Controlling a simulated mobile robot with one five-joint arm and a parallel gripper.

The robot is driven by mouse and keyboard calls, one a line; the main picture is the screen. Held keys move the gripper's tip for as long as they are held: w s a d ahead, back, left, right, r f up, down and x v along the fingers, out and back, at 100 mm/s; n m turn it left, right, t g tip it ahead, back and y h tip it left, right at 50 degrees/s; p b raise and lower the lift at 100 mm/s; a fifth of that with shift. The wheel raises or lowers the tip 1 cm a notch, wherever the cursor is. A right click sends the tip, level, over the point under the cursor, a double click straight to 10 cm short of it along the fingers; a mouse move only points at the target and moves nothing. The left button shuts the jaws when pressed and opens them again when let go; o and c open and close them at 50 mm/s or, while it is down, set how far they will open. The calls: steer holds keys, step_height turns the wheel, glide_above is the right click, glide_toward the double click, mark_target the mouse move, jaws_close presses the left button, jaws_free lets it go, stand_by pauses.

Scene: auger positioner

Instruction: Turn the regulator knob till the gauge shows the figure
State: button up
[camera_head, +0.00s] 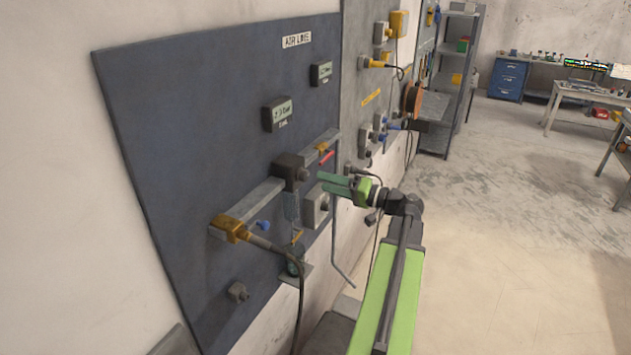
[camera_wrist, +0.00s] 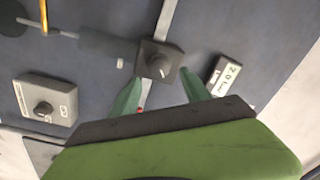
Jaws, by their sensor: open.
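The regulator is a dark block on the blue panel in the head view, with a dark round knob (camera_head: 303,174) on its front. The knob (camera_wrist: 157,66) shows in the wrist view with a pale pointer line. My gripper (camera_head: 325,184) has green fingers, open and apart in the wrist view, on either side of the knob's line of sight. The fingers look short of the knob in the head view and hold nothing. A digital display (camera_head: 278,115) sits above the regulator. In the wrist view a display (camera_wrist: 229,75) seems to read about 2.0, partly blurred.
A second small display (camera_head: 321,73) is higher on the panel, under the AIR LINE label (camera_head: 297,40). A pale box with a knob (camera_head: 315,205) is right of and below the regulator. A yellow fitting (camera_head: 232,228) with a hose is at lower left.

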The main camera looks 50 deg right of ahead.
steer(key=v, duration=1.2)
steer(key=shift+s, duration=0.25)
